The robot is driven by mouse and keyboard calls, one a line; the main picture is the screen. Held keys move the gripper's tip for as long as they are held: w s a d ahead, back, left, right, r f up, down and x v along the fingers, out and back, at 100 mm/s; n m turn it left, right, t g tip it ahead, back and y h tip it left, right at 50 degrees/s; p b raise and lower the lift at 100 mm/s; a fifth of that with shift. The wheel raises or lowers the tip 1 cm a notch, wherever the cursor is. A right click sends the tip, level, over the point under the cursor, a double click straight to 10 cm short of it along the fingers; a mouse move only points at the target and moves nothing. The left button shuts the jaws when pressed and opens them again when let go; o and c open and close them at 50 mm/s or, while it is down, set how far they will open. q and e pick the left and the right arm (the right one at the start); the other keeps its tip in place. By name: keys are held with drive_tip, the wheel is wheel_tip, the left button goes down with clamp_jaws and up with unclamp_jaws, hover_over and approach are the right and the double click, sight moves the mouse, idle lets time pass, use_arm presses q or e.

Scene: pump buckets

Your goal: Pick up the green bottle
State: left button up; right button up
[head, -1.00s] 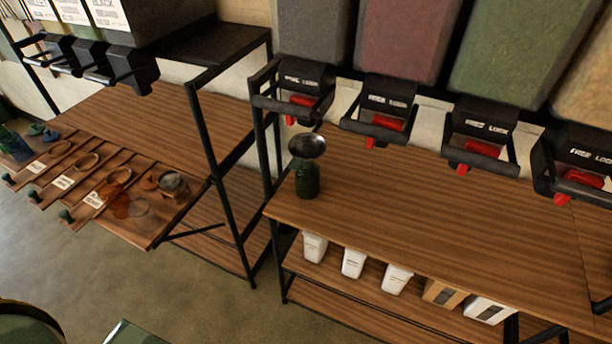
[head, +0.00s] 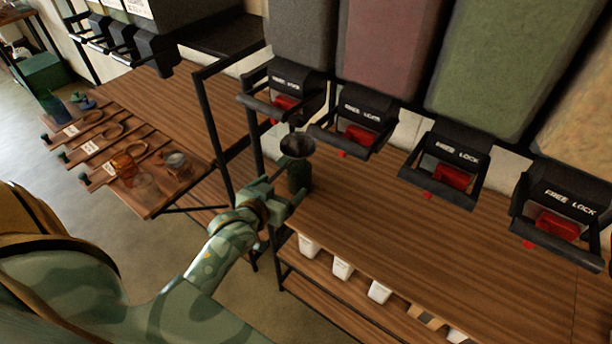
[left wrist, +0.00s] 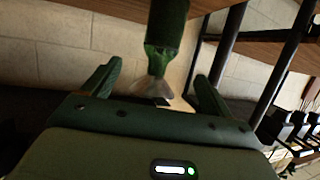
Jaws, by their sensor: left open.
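The green bottle (head: 299,180) stands upright near the left end of the right-hand wooden shelf, with a dark metal funnel (head: 297,145) on its mouth. My left gripper (head: 287,191) is open beside the bottle, on its left and near side, and partly overlaps it in the head view. In the left wrist view the scene looks upside down. There the green bottle (left wrist: 167,28) comes down from the top, in line with the gap between the two spread fingers of my left gripper (left wrist: 158,72). I cannot tell whether a finger touches it. My right gripper is not in view.
Dispensers with red levers (head: 360,135) hang above the shelf. A black frame post (head: 215,130) stands left of the bottle. White cups (head: 343,268) stand on the lower shelf. The left table holds wooden trays and a glass jar (head: 178,165). The shelf right of the bottle is clear.

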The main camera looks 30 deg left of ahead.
sight(295, 174)
use_arm(q)
drive_tip(key=b+x, duration=0.1)
drive_tip(key=x, duration=0.7)
drive_tip(key=shift+d+f+b, duration=0.1)
drive_tip(key=shift+b, duration=0.3)
drive_tip(key=shift+w+f, duration=0.15)
drive_tip(key=shift+w, duration=0.35)
drive_tip(key=b+x, duration=0.1)
drive_tip(key=x, duration=0.1)
drive_tip(key=b+x, duration=0.1)
drive_tip(key=x, duration=0.2)
drive_tip(key=shift+a+f, duration=0.1)
drive_tip(key=shift+a, duration=0.1)
drive_tip(key=shift+s, duration=0.1)
drive_tip(key=c, duration=1.4)
drive_tip(key=shift+o, duration=0.2)
drive_tip(key=shift+r, duration=0.3)
